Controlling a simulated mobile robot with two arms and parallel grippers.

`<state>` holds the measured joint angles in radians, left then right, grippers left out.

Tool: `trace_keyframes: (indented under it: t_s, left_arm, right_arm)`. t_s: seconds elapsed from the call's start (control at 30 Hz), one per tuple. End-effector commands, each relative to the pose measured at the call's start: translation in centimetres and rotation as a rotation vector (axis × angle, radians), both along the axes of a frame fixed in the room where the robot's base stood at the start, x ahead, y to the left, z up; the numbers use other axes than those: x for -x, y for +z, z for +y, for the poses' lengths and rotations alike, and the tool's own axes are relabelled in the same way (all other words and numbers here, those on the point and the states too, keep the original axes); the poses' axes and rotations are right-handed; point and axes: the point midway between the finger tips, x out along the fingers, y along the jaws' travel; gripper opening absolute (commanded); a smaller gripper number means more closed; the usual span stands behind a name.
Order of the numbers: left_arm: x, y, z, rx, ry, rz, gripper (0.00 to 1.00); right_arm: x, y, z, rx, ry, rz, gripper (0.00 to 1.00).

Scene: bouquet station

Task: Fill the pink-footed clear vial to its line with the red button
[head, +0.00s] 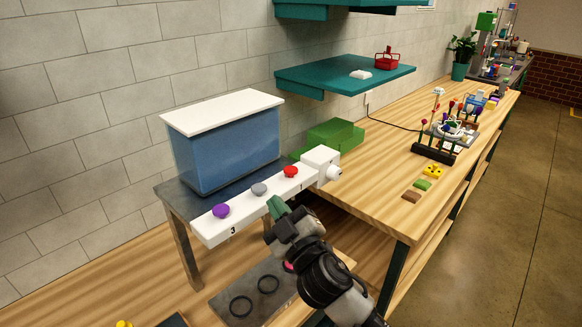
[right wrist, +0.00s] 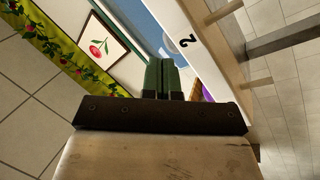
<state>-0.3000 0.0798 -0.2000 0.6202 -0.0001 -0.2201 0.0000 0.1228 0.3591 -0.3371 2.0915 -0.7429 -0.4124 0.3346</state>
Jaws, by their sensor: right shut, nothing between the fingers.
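The red button (head: 290,172) sits on a white bar (head: 222,226) in front of a blue tank (head: 225,150), beside a grey button (head: 259,189) and a purple button (head: 221,211). My right gripper (head: 278,207) has green fingertips, shut and empty, just in front of the bar below the grey and red buttons. Its fingers (right wrist: 163,77) show together in the right wrist view, near the bar's "2" label. A small pink patch (head: 289,266) shows behind my right arm; it may be the vial's foot. The clear vial itself cannot be made out. My left gripper is not in view.
A dark plate (head: 222,300) with black rings lies below the bar, partly hidden by my arm. A green box (head: 336,133) stands behind the bar's right end. Sponge-like blocks (head: 422,184) and a flower rack (head: 436,154) stand on the right bench. A teal shelf (head: 340,74) overhangs.

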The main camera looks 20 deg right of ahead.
Motion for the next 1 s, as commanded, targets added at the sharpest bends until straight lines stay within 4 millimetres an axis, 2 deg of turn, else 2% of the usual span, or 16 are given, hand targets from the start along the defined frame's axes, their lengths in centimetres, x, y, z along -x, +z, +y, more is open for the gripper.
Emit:
trace_keyframes:
  t_s: [0.03,0.1,0.23,0.3,0.4,0.5,0.57,0.67,0.8,0.9,1.0]
  left_arm:
    - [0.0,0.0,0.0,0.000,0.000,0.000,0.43]
    - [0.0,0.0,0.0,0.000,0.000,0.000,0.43]
    - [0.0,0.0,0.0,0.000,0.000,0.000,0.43]
    - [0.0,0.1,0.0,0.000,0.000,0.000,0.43]
    - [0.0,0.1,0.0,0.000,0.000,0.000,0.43]
    - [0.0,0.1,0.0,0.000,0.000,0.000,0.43]
    - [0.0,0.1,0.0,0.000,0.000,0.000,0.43]
    - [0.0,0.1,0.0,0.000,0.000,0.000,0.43]
    - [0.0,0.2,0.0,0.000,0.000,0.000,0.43]
    - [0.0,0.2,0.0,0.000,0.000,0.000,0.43]
    - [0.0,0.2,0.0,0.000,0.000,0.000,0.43]
  right_arm:
    - [-0.7,2.0,0.8,0.059,0.046,-0.083,0.00]
    - [-1.3,4.5,2.3,0.155,0.123,-0.199,0.00]
    - [-2.0,8.3,5.4,0.387,0.290,-0.391,0.00]
    - [-2.3,9.6,6.9,0.535,0.382,-0.466,0.00]
    - [-3.0,10.5,8.3,0.766,0.506,-0.526,0.00]
    - [-4.1,10.7,8.4,1.011,0.610,-0.522,0.00]
    - [-5.0,10.6,7.8,1.160,0.659,-0.488,0.00]
    - [-6.8,10.6,5.4,1.402,0.711,-0.373,0.00]
    - [-9.1,11.5,0.1,1.673,0.722,-0.128,0.00]
    - [-9.8,12.4,-3.2,1.782,0.703,0.032,0.00]
    - [-10.1,13.2,-5.6,1.838,0.681,0.146,0.00]
